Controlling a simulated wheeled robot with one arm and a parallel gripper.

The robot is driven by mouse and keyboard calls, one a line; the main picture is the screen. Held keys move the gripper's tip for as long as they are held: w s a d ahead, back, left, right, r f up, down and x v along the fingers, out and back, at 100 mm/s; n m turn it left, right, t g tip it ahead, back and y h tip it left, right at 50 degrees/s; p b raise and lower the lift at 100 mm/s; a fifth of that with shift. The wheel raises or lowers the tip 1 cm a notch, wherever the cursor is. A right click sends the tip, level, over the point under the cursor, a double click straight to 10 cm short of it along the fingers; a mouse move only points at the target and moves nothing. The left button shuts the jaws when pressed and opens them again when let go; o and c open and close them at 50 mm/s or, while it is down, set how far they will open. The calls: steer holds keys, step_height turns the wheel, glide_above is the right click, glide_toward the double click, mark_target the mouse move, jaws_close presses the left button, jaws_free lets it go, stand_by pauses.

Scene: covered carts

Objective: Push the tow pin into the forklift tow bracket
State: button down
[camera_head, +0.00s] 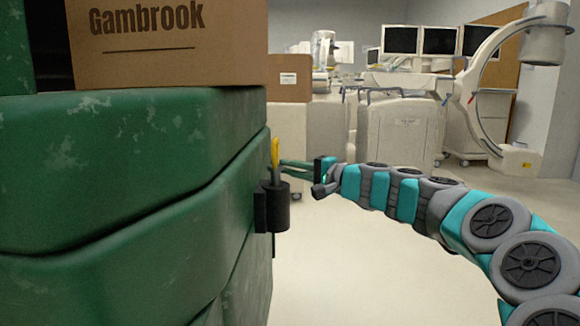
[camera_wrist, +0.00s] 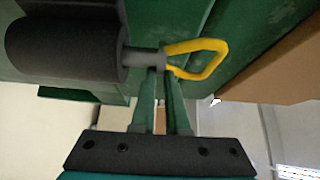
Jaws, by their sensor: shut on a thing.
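The tow pin has a yellow loop handle (camera_head: 275,152) and a grey shaft. In the wrist view, the yellow loop of the tow pin (camera_wrist: 223,58) is at the upper right, with a short length of shaft showing beside the bracket. The black tow bracket (camera_head: 275,208) is a round socket on the green body's side; it also fills the upper left of the wrist view (camera_wrist: 65,45). The shaft lines up with the socket; its lower end is hidden. My gripper (camera_head: 286,165) is shut on the pin just under the loop, its green fingers (camera_wrist: 160,74) close together.
The worn green forklift body (camera_head: 120,180) fills the left, with a cardboard box (camera_head: 170,65) marked Gambrook on it. Medical carts (camera_head: 400,130), monitors and a C-arm (camera_head: 480,100) stand behind. The pale floor (camera_head: 350,260) below my arm is clear.

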steer(key=shift+f, duration=1.4)
steer(key=c, duration=0.8)
jaws_free()
steer(key=shift+f, duration=0.1)
steer(key=shift+c, duration=0.2)
steer(key=shift+f, duration=0.1)
steer(key=shift+f, duration=0.1)
steer(key=shift+s+d, duration=0.1)
steer(key=v, duration=0.8)
steer(key=shift+r+p, duration=0.3)
steer(key=shift+p, duration=0.1)
steer(key=shift+a, duration=0.2)
